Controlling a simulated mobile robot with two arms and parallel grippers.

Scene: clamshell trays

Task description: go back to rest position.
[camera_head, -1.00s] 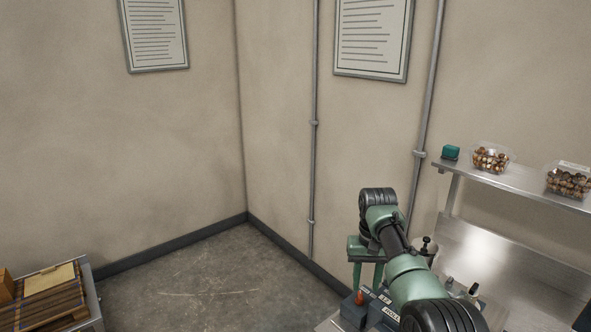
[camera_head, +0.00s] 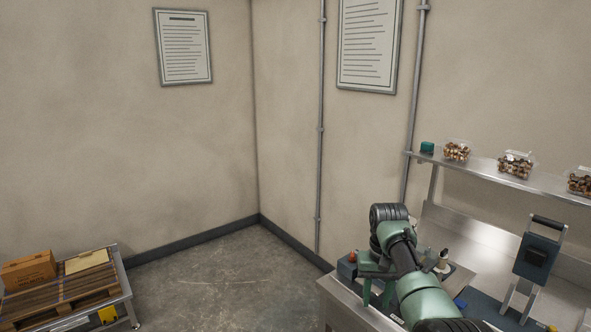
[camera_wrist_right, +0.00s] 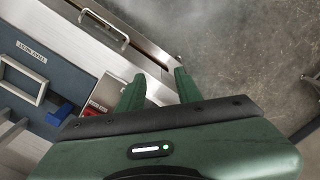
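My right gripper (camera_head: 377,288) hangs at the left end of the steel bench in the head view, fingers pointing down. In the right wrist view, the two green fingers of this gripper (camera_wrist_right: 160,88) stand apart with nothing between them, so it is open and empty. They show over the bench's end and the floor beside it. My left gripper is not in view.
The steel bench (camera_head: 342,296) carries a dark blue machine (camera_head: 538,256). Clamshells of nuts (camera_head: 516,165) stand on the shelf (camera_head: 480,174) above. A pallet cart (camera_head: 125,288) with a carton (camera_head: 28,269) stands left. The floor (camera_head: 215,285) between is clear.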

